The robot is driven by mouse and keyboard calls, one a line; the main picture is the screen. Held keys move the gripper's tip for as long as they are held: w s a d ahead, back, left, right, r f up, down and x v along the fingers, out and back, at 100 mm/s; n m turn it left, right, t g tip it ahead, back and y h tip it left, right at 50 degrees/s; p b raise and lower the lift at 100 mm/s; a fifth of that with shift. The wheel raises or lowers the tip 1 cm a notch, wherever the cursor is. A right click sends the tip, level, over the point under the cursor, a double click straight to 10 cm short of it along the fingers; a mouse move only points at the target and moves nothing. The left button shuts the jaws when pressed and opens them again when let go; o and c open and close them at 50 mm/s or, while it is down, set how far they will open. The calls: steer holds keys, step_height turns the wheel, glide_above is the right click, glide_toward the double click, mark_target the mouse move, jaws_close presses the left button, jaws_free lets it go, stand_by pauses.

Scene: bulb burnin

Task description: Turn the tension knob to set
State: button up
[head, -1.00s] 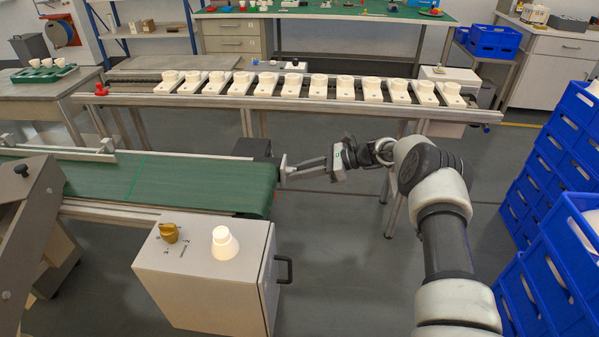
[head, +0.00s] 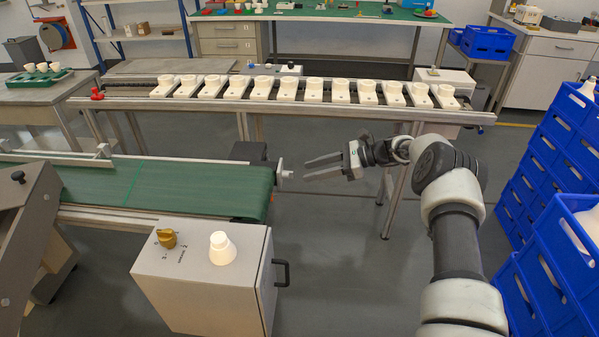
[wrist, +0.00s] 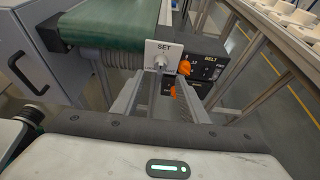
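The tension knob is a small metallic knob (wrist: 160,62) in front of a white plate marked SET (wrist: 163,50) at the belt's end. In the head view the knob (head: 287,174) sticks out to the right from the green conveyor's end. My gripper (head: 306,170) is open, its two fingers pointing left at the knob with a small gap. In the wrist view my gripper (wrist: 160,84) has its fingers apart, with the knob lying beyond and between them. Nothing is held. The knob's exact pointer position is too small to read.
A dark box marked BELT with an orange knob (wrist: 184,67) sits right beside the plate in the wrist view. A grey cabinet (head: 200,285) with a yellow knob (head: 166,238) and glowing bulb (head: 221,248) stands in front. Blue crates (head: 560,240) stack at right.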

steer(key=p+v, duration=0.1)
steer(key=v, duration=1)
steer(key=shift+s, duration=0.15)
